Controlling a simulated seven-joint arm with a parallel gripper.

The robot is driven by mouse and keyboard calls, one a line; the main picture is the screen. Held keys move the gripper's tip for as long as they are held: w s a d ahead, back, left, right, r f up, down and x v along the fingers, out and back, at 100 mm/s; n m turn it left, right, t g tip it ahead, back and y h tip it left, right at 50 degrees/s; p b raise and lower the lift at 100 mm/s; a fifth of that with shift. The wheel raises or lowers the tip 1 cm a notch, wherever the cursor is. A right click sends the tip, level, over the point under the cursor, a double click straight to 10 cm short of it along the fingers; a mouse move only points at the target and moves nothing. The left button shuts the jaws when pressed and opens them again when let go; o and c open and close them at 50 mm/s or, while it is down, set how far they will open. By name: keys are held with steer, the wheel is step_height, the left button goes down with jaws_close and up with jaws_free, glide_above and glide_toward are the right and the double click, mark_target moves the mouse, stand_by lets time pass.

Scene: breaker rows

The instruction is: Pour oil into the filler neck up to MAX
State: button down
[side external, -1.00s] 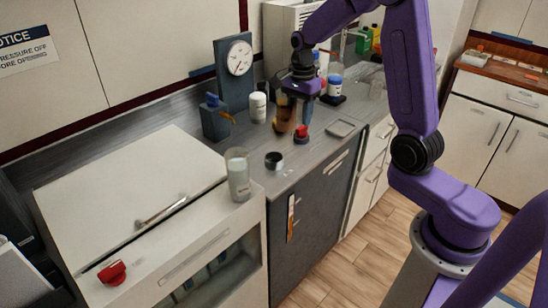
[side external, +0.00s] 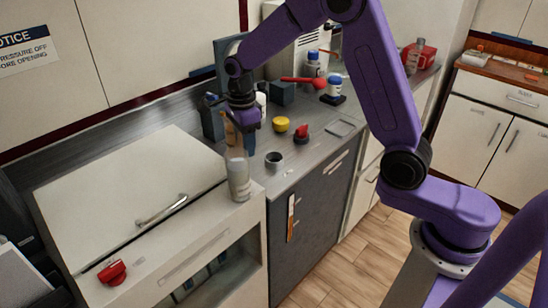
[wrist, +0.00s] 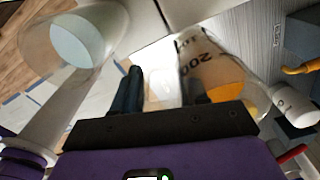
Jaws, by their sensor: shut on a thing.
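My gripper (side external: 245,122) is shut on the light handle of a clear beaker (wrist: 205,60), between the two dark fingers in the wrist view (wrist: 162,88). The beaker has "200" on its wall and amber oil (wrist: 225,92) inside. In the side view, the beaker (side external: 230,132) is partly hidden by my gripper, above the back left of the grey counter. A dark, open-topped round fitting (side external: 274,160), possibly the filler neck, stands to the right and nearer the front. I cannot read a MAX mark.
A clear cylinder with pale contents (side external: 239,180) stands on the white cabinet, close below my gripper in the picture. A yellow knob (side external: 281,125), a red knob (side external: 302,132) and a small tray (side external: 341,128) are on the counter. A red-ended handle (side external: 305,82) lies behind.

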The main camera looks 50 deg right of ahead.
steer(key=shift+d+f, duration=0.1)
steer(key=d+y, duration=0.1)
steer(key=y, duration=0.1)
steer(key=d+f+t+y, duration=0.1)
steer(key=y, duration=0.1)
steer(key=s+d+f+y, duration=0.1)
steer(key=y, duration=0.1)
steer(key=shift+f+t, duration=0.1)
steer(key=shift+t, duration=0.3)
stand_by(0.4)
steer(key=shift+s+d+y, duration=0.15)
steer(key=shift+d+y, duration=0.35)
steer(key=shift+y, duration=0.1)
stand_by(0.4)
steer(key=shift+d+f+t+y, duration=0.15)
steer(key=shift+f+t+y, duration=0.2)
steer(key=shift+y, duration=0.55)
stand_by(0.6)
steer(key=shift+f+t+y, duration=0.1)
steer(key=shift+t+y, duration=0.15)
steer(key=shift+y, duration=0.55)
stand_by(1.0)
steer(key=shift+r+y, duration=0.4)
steer(key=shift+y, duration=0.3)
stand_by(1.5)
